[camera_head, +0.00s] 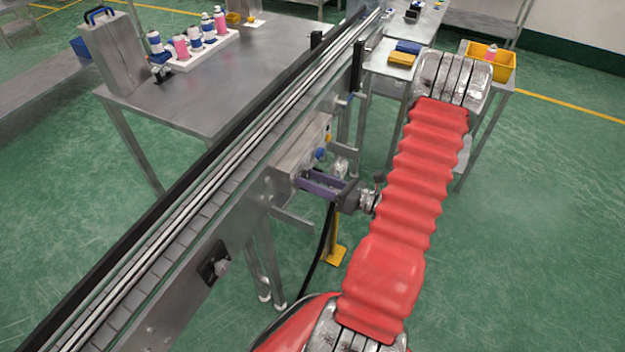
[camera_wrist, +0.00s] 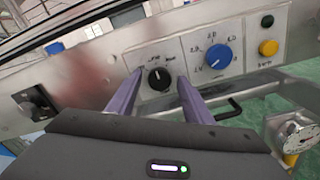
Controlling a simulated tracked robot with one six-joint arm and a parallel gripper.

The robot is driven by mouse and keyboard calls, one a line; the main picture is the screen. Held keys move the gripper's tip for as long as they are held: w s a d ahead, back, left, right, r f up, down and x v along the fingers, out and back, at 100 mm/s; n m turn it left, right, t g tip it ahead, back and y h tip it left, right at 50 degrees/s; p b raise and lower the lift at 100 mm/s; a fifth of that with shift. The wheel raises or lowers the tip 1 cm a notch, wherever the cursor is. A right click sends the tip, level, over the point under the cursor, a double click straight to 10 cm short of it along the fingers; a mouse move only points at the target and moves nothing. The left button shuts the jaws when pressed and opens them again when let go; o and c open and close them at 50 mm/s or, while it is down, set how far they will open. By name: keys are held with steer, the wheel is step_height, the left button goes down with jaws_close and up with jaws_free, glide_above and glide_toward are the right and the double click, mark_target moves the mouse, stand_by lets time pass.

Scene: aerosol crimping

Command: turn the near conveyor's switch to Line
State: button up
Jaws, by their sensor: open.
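The control box (camera_head: 300,150) is fixed to the side of the near conveyor (camera_head: 190,250). In the wrist view my gripper (camera_wrist: 161,80) is open, one finger on each side of the black switch. Contact with the switch cannot be told.
A larger blue knob (camera_wrist: 219,60) sits right of the switch, with a yellow button (camera_wrist: 268,47) and a dark green button (camera_wrist: 267,20) beyond. A black fitting (camera_head: 214,264) is on the conveyor side. A metal table (camera_head: 185,105) holds spray cans behind the conveyor.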

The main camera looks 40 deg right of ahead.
steer(key=shift+s, duration=0.1)
steer(key=v, duration=1.3)
steer(key=shift+s, duration=0.3)
stand_by(0.4)
